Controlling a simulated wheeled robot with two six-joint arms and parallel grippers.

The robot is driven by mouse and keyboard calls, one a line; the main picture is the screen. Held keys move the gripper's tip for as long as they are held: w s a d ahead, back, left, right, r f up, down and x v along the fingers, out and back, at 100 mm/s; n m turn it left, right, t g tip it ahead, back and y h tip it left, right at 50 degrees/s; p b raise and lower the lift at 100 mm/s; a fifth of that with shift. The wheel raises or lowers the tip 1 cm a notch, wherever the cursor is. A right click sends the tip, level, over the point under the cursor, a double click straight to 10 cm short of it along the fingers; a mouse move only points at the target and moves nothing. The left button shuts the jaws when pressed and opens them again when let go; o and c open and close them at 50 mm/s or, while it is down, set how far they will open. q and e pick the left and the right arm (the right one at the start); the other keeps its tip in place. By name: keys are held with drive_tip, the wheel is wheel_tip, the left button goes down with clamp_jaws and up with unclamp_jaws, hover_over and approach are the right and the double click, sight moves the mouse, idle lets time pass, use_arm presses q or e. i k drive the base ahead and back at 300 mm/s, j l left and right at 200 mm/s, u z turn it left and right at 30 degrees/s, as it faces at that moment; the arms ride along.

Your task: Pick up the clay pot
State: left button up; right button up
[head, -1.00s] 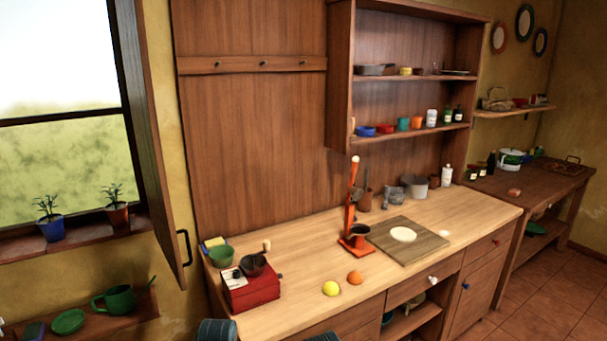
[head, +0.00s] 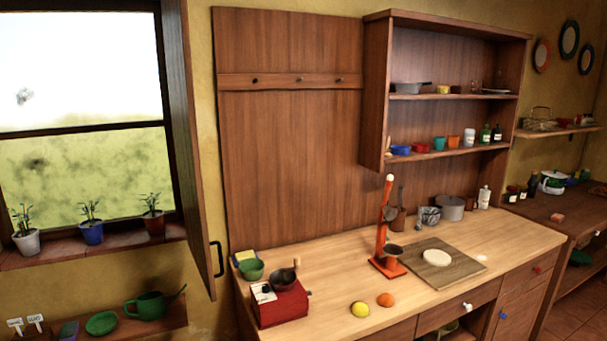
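A reddish-brown pot (head: 153,223) that looks like clay holds a small green plant. It stands upright at the right end of the windowsill (head: 110,249) in the head view, close to the open window shutter. A blue pot (head: 92,233) with a plant stands to its left, and a white pot (head: 27,242) with a plant stands further left. Neither of my grippers is in view.
The open shutter (head: 198,150) with a black handle stands right of the sill. A low shelf below holds a green watering can (head: 148,305) and a green dish (head: 102,323). The wooden counter (head: 330,285) to the right holds a red box (head: 283,308), fruit and a juicer.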

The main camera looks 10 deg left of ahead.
sight(154, 226)
drive_tip(key=i+l+u, duration=0.15)
drive_tip(key=l+u, duration=0.25)
drive_tip(key=i+l+u, duration=0.1)
drive_tip(key=l+u, duration=1)
